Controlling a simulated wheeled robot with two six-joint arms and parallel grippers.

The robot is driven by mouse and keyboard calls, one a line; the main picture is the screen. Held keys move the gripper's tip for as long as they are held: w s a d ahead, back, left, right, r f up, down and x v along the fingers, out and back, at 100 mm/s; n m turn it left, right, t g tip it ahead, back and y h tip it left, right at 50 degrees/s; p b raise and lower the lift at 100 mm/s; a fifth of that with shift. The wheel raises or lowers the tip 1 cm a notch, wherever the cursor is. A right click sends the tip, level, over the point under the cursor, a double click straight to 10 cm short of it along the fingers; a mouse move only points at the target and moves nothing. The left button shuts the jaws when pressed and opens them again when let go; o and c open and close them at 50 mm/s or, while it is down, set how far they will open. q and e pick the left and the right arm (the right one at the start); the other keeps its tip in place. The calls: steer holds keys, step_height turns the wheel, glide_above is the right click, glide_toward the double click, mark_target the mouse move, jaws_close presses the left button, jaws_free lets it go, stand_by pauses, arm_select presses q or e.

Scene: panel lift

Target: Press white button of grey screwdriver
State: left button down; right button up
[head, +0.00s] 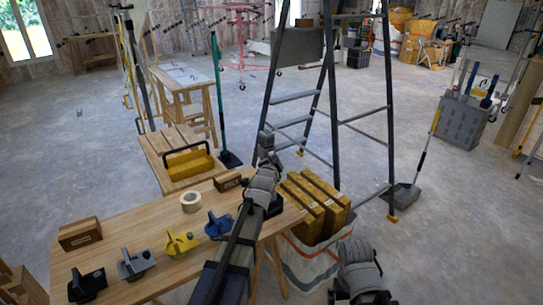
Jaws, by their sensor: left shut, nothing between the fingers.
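The grey screwdriver (135,264) stands on the wooden workbench (150,291), between a black tool (87,285) and a yellow one (180,243). Its white button is too small to make out. My left arm crosses the right part of the bench, and its gripper (266,143) is shut and empty beyond the bench's far edge, well to the right of the grey screwdriver. My right arm shows only in part at the bottom right; its gripper cannot be made out.
A blue tool (218,226), a tape roll (191,202) and small brown boxes (80,233) are on the bench. A yellow toolbox (189,163) sits behind it. A ladder (328,100) and a white bag (311,262) with yellow-brown packs stand right.

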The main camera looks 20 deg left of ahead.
arm_select(q)
steer(key=shift+d, duration=0.1)
steer(key=shift+s+d, duration=0.95)
steer(key=shift+d, duration=0.2)
steer(key=shift+s+d, duration=0.9)
steer(key=shift+d, duration=0.25)
steer(key=s+d+f+n+g, duration=0.4)
steer(key=s+d+f+g, duration=0.35)
steer(key=s+f, duration=0.4)
steer(key=s+d+f+n+g, duration=0.1)
steer(key=s+d+f+g, duration=0.1)
steer(key=s, duration=0.9)
steer(key=s+d+f+n+g+h+p, duration=0.1)
steer(key=s+d+g, duration=0.4)
steer(key=s, duration=0.6)
steer(key=shift+d+f+g, duration=0.3)
steer(key=shift+f+g, duration=0.15)
steer(key=shift+f, duration=0.25)
